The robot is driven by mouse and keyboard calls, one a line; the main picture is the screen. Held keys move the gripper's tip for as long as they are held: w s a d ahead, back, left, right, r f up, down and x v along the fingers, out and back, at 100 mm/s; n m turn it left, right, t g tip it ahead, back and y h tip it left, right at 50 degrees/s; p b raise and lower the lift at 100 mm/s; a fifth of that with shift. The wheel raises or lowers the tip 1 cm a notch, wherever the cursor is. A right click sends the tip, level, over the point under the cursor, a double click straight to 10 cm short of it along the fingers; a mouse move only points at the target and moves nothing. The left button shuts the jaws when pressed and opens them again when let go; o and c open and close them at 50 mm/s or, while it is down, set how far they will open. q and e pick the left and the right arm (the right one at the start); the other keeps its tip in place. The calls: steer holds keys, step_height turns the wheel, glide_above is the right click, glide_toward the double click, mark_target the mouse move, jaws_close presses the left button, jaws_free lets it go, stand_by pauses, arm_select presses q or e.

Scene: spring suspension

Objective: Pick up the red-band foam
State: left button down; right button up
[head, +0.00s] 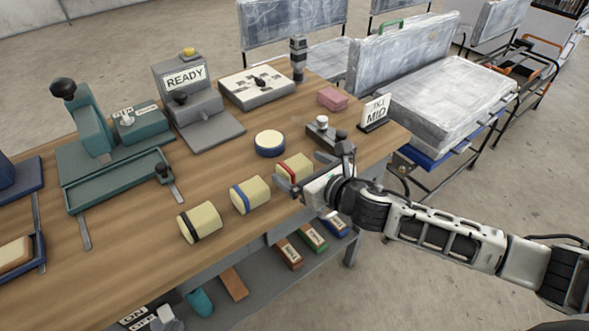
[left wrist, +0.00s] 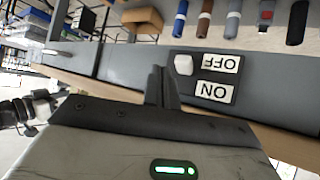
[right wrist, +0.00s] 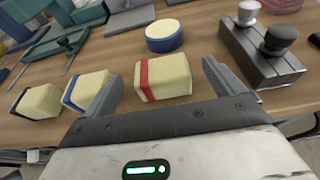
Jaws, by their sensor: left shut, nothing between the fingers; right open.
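The red-band foam (head: 292,166) is a cream block with a red stripe. It lies on the wooden table near its front edge, at the right end of a row of foams. My right gripper (head: 301,185) is beside it, open. In the right wrist view the foam (right wrist: 172,78) shows ahead, between the two spread fingers of the right gripper (right wrist: 158,78); I cannot tell whether either finger touches it. My left gripper (left wrist: 162,78) shows only in the left wrist view, shut and empty, in front of a grey panel with an ON/OFF switch (left wrist: 184,65).
The blue-band foam (head: 249,195) and black-band foam (head: 200,222) lie left of the red one. A round blue-edged foam (head: 269,143) lies behind. A grey block with knobs (right wrist: 262,55) stands close to the right finger. A MID sign (head: 375,112) stands at the table's right edge.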

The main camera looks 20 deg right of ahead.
mark_target(297, 167)
steer(key=x, duration=0.3)
steer(key=shift+w+f, duration=0.15)
steer(key=shift+w, duration=0.05)
steer(key=shift+c, duration=0.3)
steer(key=c, duration=1)
